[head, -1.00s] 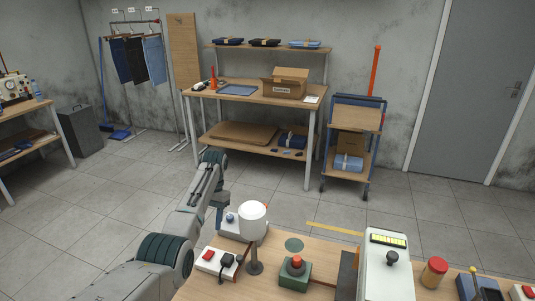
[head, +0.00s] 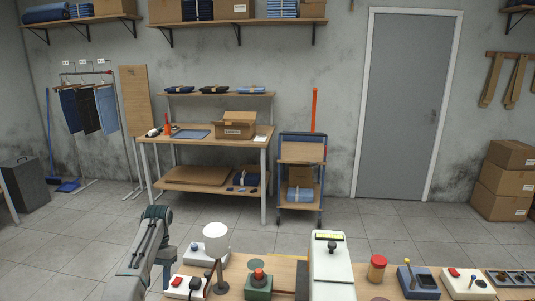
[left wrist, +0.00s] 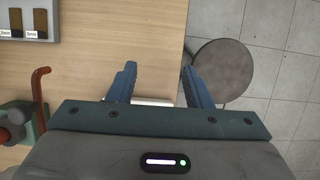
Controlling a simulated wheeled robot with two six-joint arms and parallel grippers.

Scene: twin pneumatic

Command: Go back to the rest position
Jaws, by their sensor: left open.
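My left gripper (left wrist: 159,82) is open in the left wrist view, with two blue fingers apart and nothing between them. It is over the edge of a wooden bench (left wrist: 100,65), with a pale flat thing partly hidden behind the fingers. In the head view my left arm rises at the lower left, beside the bench's left end, and its fingertips cannot be made out. My right gripper is in neither view.
The bench holds a white lamp-like post (head: 216,232), a green box with a red button (head: 258,283), a white machine (head: 331,268) and a red-lidded jar (head: 377,267). A round stool (left wrist: 222,70) stands beside the bench. Open floor lies behind it.

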